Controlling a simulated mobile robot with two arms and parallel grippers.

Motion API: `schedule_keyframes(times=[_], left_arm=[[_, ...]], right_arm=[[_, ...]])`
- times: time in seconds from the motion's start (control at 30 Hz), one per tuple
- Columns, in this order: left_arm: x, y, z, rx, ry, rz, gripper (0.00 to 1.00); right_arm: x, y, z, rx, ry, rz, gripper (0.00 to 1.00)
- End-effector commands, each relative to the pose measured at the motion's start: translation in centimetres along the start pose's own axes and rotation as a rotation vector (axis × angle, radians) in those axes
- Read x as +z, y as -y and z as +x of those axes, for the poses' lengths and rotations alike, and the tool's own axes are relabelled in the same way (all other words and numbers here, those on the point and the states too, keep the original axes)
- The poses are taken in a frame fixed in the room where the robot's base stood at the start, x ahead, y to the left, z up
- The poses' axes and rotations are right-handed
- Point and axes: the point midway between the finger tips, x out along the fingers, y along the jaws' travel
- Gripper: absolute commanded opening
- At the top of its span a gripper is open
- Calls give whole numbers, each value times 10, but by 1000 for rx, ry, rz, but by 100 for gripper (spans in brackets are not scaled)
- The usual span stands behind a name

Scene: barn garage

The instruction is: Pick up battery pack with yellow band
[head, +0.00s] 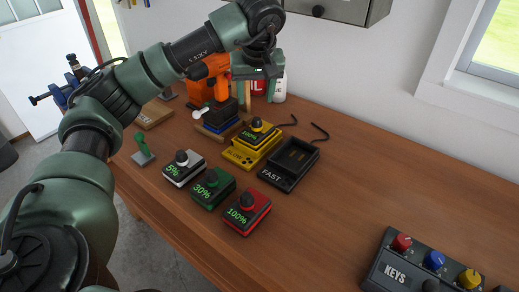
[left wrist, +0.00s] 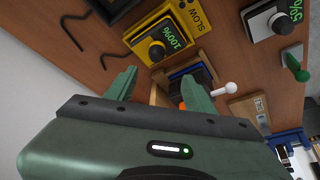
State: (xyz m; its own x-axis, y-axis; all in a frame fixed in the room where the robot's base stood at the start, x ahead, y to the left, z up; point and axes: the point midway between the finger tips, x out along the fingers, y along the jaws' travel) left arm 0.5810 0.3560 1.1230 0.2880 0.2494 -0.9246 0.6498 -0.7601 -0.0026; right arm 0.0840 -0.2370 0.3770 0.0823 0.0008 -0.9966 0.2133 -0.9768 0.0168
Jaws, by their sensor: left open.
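The battery pack with the yellow band (head: 258,131) sits in the yellow charger marked SLOW (head: 240,153). It has a dark knob on top and a green 100% readout. In the left wrist view the pack (left wrist: 170,42) is beyond the fingertips, with the yellow charger (left wrist: 148,20) around it. My left gripper (head: 258,74) is above the back of the bench, behind and higher than the pack. In the left wrist view its jaws (left wrist: 160,92) are apart, and it touches no pack. My right gripper is not in view.
White 5% (head: 183,167), green 30% (head: 213,187) and red 100% (head: 248,211) packs stand in front. An empty black FAST charger (head: 289,164) is to the right. An orange drill (head: 212,80) stands behind. A KEYS box (head: 421,267) is front right. The right bench is mostly clear.

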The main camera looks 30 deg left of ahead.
Motion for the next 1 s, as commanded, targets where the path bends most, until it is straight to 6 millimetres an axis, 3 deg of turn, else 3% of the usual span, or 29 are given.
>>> schedule_keyframes(times=[0.03, 0.2, 0.57, 0.8, 1.0], left_arm=[[9, 0, 21, 1, -1, 0, 54], [13, 0, 33, 1, 0, 0, 54], [11, -4, 67, -1, 3, 0, 54], [10, -8, 102, -2, 3, 0, 54], [10, -8, 109, 1, 0, 1, 54]], right_arm=[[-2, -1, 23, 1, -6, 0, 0], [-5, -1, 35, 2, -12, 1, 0], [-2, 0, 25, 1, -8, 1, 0], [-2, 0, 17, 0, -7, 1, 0], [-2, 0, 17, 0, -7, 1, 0]])
